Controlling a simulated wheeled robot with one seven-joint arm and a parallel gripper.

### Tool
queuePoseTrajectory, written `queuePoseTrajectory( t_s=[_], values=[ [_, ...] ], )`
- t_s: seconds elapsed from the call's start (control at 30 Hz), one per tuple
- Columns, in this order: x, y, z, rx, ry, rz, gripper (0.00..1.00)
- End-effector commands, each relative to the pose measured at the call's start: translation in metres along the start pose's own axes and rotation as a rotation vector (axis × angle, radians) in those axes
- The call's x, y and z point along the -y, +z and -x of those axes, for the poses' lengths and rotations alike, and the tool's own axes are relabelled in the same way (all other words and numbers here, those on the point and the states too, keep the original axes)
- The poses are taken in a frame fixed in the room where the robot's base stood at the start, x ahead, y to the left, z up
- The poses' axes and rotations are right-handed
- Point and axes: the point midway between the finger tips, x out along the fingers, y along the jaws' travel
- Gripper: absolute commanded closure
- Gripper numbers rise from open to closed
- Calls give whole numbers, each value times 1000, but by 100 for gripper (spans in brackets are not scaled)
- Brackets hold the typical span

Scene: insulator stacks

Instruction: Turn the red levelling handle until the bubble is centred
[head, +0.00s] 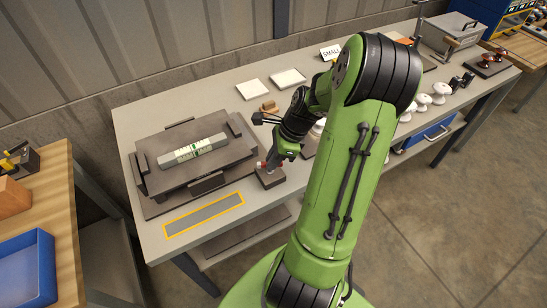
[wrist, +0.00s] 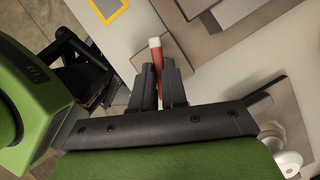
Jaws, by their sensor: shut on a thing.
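The levelling plate (head: 158,172) is a dark grey platform on the left part of the bench. A pale spirit level (head: 174,158) with a green vial (head: 194,148) lies on it; the bubble is too small to place. The red levelling handle (head: 262,164) stands on a small dark block (head: 270,178) just right of the platform. My gripper (head: 270,163) is down at this handle. In the wrist view my gripper (wrist: 168,88) is shut on the red handle (wrist: 157,62), with its white tip sticking out past the fingers.
A yellow-framed grey strip (head: 204,214) lies at the bench's front. Two white tiles (head: 288,78) and a wooden block (head: 269,106) lie behind my gripper. White insulators (head: 440,92) stand to the right. A blue tray (head: 28,270) is on a separate wooden table at left.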

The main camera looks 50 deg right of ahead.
Motion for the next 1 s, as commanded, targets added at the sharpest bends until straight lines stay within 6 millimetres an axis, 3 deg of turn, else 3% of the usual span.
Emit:
queuePoseTrajectory(
  t_s=[0.27, 1.0],
  values=[
    [1, 2, 2, 1, 34, 77, 100],
    [6, 3, 1, 0, 240, 579, 100]
  ],
)
